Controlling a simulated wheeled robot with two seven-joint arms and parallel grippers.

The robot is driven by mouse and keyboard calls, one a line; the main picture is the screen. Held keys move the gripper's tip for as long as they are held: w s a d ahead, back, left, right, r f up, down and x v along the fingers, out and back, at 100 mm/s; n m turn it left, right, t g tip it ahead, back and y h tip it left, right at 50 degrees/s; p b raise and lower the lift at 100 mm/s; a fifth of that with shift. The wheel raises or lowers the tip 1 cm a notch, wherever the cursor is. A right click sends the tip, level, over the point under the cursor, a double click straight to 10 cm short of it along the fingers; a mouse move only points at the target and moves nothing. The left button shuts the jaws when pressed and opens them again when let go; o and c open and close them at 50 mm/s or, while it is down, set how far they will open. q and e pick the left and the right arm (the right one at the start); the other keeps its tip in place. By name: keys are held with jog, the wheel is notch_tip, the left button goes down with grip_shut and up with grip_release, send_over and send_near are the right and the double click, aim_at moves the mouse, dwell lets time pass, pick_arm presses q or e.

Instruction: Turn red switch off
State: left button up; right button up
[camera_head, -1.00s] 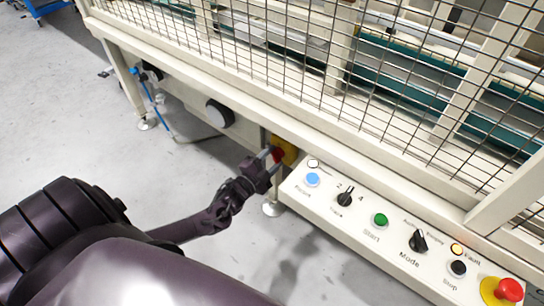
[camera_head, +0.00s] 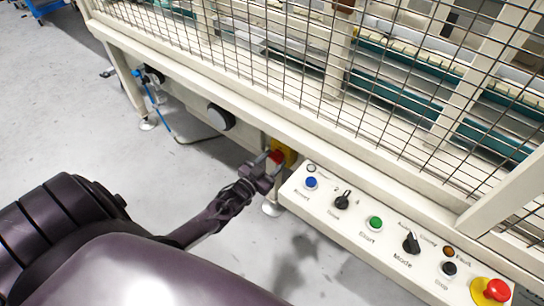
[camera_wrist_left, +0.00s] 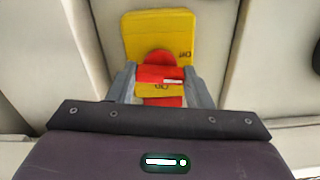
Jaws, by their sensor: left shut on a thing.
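The red switch (camera_wrist_left: 160,73) sits on a yellow plate (camera_wrist_left: 178,28) on the machine's cream frame. In the wrist view the switch's red handle lies between the two grey fingers of my left gripper (camera_wrist_left: 158,80), which is shut on it. Below the handle, a yellow label and more red show between the fingers. In the head view the yellow plate (camera_head: 289,153) and a bit of the red switch (camera_head: 276,155) show just beyond my left gripper (camera_head: 270,166). My right gripper is not in view.
A sloping control panel (camera_head: 325,222) with several buttons and knobs lies just right of my left gripper. A red emergency button (camera_head: 497,290) is at its right end. A wire mesh guard (camera_head: 290,60) rises behind. The floor (camera_head: 80,120) at left is clear.

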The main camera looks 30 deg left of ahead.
pick_arm(q)
jog(key=shift+n, duration=0.9)
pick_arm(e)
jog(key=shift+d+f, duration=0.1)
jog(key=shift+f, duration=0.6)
pick_arm(q)
jog(key=o, duration=1)
jog(key=s, duration=0.2)
jog(key=s+p, duration=0.1)
jog(key=s, duration=0.4)
jog(key=shift+s+a, duration=0.3)
jog(key=shift+s, duration=0.1)
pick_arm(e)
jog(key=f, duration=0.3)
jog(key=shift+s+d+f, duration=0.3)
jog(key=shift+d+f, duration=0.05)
